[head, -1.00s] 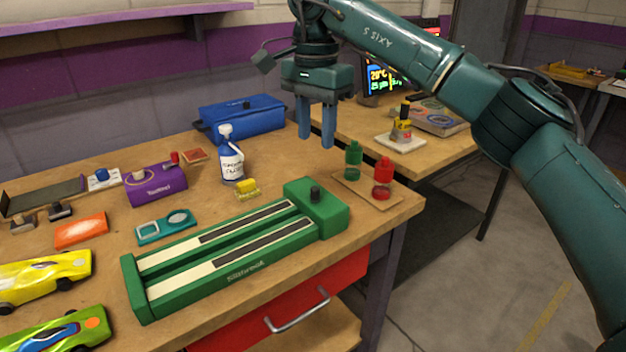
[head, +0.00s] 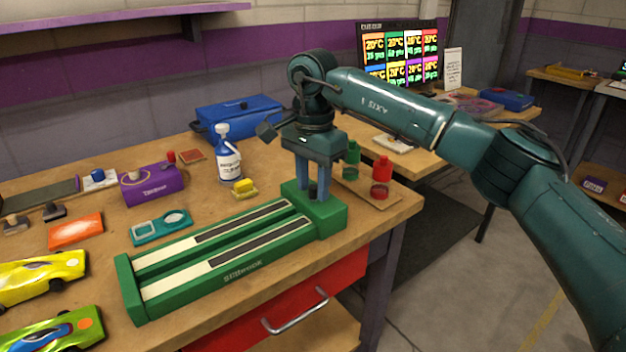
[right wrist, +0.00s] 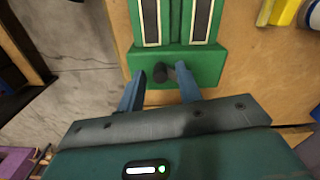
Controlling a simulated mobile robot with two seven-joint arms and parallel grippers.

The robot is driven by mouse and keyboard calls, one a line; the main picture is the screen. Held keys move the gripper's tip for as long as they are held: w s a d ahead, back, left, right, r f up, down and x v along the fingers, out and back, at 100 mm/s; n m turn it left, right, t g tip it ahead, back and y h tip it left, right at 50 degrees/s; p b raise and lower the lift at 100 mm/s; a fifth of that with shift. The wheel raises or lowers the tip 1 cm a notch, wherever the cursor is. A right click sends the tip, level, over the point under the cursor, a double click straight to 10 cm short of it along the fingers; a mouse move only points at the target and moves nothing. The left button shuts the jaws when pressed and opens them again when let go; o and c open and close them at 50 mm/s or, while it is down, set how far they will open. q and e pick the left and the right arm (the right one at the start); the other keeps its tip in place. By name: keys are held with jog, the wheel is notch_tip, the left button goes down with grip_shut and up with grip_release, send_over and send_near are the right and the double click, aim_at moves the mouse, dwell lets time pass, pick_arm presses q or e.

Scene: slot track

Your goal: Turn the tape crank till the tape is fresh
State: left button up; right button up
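The green tape unit (head: 130,290) lies on the wooden bench with two long strips, each part cream (head: 172,286) and part dark (head: 262,246). My left gripper is not in view.
Green (head: 352,153) and red (head: 381,170) bottles stand just right of the end block. A blue-white bottle (head: 229,165) and a yellow block (head: 243,187) stand behind the unit. A teal case (head: 161,227) and toy cars (head: 40,275) lie to the left.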

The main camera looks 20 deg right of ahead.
grip_shut()
dwell(0.6)
jog(key=shift+a+r+m+p, duration=0.1)
jog(key=shift+a+m+p, duration=0.05)
jog(key=shift+m+p, duration=0.2)
